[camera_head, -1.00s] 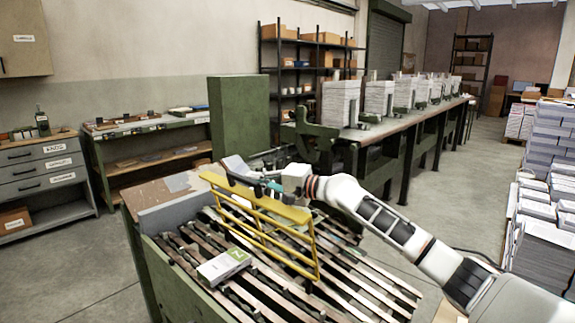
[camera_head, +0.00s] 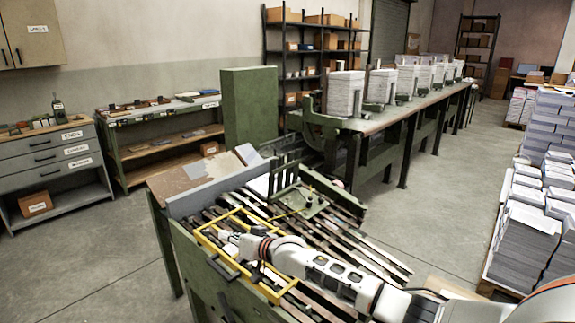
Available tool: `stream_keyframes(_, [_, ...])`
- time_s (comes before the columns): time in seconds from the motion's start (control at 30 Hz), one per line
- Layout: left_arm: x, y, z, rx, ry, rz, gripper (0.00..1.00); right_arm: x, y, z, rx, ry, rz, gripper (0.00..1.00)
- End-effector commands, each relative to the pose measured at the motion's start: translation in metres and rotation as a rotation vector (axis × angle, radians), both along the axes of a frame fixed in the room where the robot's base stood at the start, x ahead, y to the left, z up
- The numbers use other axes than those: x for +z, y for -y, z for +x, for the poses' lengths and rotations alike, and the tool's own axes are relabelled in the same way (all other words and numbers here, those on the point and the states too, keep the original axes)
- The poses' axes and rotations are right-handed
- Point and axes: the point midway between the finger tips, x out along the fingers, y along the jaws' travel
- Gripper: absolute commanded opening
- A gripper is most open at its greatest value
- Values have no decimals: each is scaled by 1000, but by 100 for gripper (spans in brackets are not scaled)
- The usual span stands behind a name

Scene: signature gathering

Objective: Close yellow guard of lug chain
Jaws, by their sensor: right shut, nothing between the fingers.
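The yellow guard (camera_head: 211,247) is a bar frame that lies low, close to flat, over the near left part of the lug chain (camera_head: 345,255). My right gripper (camera_head: 233,262) is shut with nothing held, at the guard's near left side beside its dark handle. It appears close to the bars; whether it touches them I cannot tell. My wrist and forearm cover part of the guard and the chain's dark slats. My left gripper is not in view.
A green metal bracket (camera_head: 300,200) stands on the chain's far side. A long bench with paper stacks (camera_head: 345,95) runs behind. Stacked paper on a pallet (camera_head: 530,215) stands at right. Drawers (camera_head: 50,160) and a shelf bench (camera_head: 165,150) line the left wall. Floor on the left is free.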

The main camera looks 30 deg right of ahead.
Motion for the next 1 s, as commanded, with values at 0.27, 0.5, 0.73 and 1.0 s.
stream_keyframes(0.27, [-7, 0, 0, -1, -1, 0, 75, -63, -18, -6, 0, 70, -211, 0])
stream_keyframes(0.5, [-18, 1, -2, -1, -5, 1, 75, -98, -23, -8, 0, 116, -338, 0])
stream_keyframes(0.73, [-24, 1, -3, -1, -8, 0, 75, -113, -24, -8, -1, 137, -397, 0])
stream_keyframes(1.0, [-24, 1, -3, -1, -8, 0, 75, -118, -24, -9, 0, 142, -416, 0])
